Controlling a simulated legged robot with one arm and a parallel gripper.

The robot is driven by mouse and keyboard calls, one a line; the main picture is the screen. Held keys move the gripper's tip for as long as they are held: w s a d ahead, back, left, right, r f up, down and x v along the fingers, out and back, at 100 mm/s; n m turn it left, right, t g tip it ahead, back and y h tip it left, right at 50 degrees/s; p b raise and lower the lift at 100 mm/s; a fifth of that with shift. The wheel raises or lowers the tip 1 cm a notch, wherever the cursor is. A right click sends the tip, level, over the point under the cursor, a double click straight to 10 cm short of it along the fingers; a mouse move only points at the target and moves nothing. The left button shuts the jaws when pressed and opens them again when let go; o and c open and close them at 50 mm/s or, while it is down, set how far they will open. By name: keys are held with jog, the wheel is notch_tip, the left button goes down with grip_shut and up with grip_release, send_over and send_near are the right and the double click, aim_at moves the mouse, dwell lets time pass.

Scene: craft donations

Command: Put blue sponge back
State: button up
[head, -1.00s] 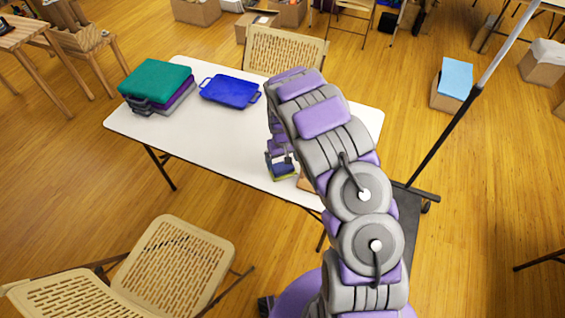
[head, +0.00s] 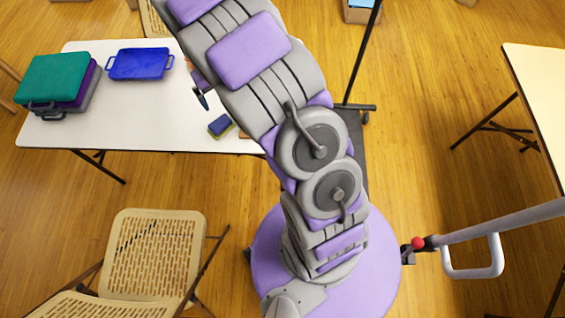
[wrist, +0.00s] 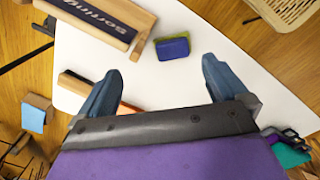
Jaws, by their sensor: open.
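The blue sponge (head: 220,125) with a yellow-green underside lies on the white table (head: 175,118) near its front edge. It also shows in the wrist view (wrist: 172,47), flat on the table beyond my fingertips. My gripper (wrist: 160,85) is open, with both blue fingers spread and nothing between them. It is above the table and apart from the sponge. In the head view my arm hides most of the gripper.
A blue tray (head: 139,63) and a stack of teal (head: 52,78), purple and grey trays stand on the table's left part. A folding chair (head: 150,255) stands in front. A pole stand is behind my arm.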

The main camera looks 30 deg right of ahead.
jog(key=s+r, duration=0.9)
jog(key=s, duration=0.1)
jog(key=s+a+r, duration=0.1)
jog(key=s+r, duration=0.3)
jog(key=s, duration=0.9)
jog(key=s+r+m+g, duration=0.1)
jog(key=s+r, duration=0.2)
jog(key=s, duration=1)
jog(key=shift+s+a+r, duration=0.35)
jog(key=shift+s+a, duration=0.05)
